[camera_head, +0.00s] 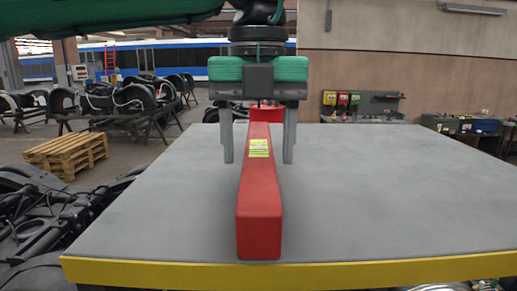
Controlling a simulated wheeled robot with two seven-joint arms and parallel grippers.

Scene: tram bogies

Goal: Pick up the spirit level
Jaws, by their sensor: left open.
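The spirit level is a long red bar (259,205) with a yellow-green label near its middle. It lies lengthwise on the grey table (390,190), its near end close to the front edge. My left gripper (258,157) points down over it, with one finger on each side of the bar. The fingers are apart, and a gap shows between each finger and the bar. I cannot tell from this view how far the fingertips are above the tabletop. My right gripper is not in view.
The table has a yellow front edge (300,274) and its top is clear on both sides of the bar. A red object (262,112) shows behind the bar's far end. Wooden pallets (67,153) and dark bogie parts (35,215) stand on the floor at left.

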